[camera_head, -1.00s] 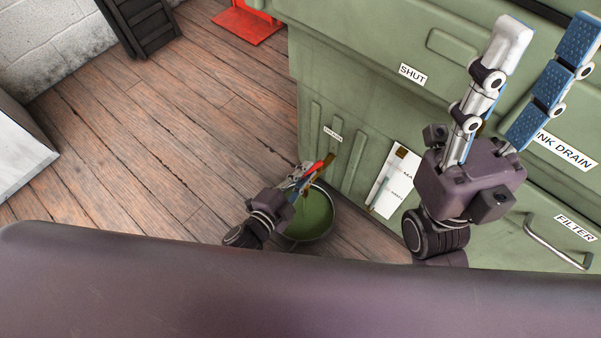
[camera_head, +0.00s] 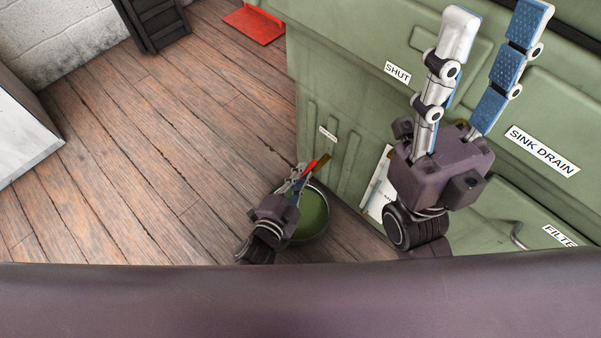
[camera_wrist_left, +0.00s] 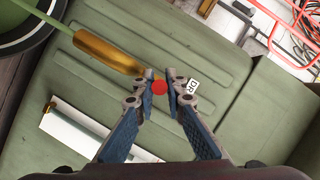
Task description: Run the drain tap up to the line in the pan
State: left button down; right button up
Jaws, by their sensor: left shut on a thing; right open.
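The brass drain tap (camera_wrist_left: 105,50) sticks out from the green machine's side, and a green stream runs from its mouth toward the pan. The tap's red handle (camera_head: 310,167) shows in the head view, and its red end (camera_wrist_left: 159,87) lies between my fingertips in the left wrist view. My left gripper (camera_head: 299,180) is shut on this handle. The round pan (camera_head: 327,229) stands on the floor under the tap with green liquid in it; I cannot make out a line inside. My right gripper (camera_head: 490,62) is open, empty and raised before the machine.
The green machine (camera_head: 345,90) fills the right side, with labels reading SHUT (camera_head: 397,73) and SINK DRAIN (camera_head: 542,151). A white card (camera_head: 376,190) is on its side beside the pan. A red object (camera_head: 254,24) lies at the back. The plank floor at left is clear.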

pick_arm(q)
jog(key=c, duration=2)
grip_release()
jog(key=shift+o, duration=0.2)
jog(key=v, duration=0.8)
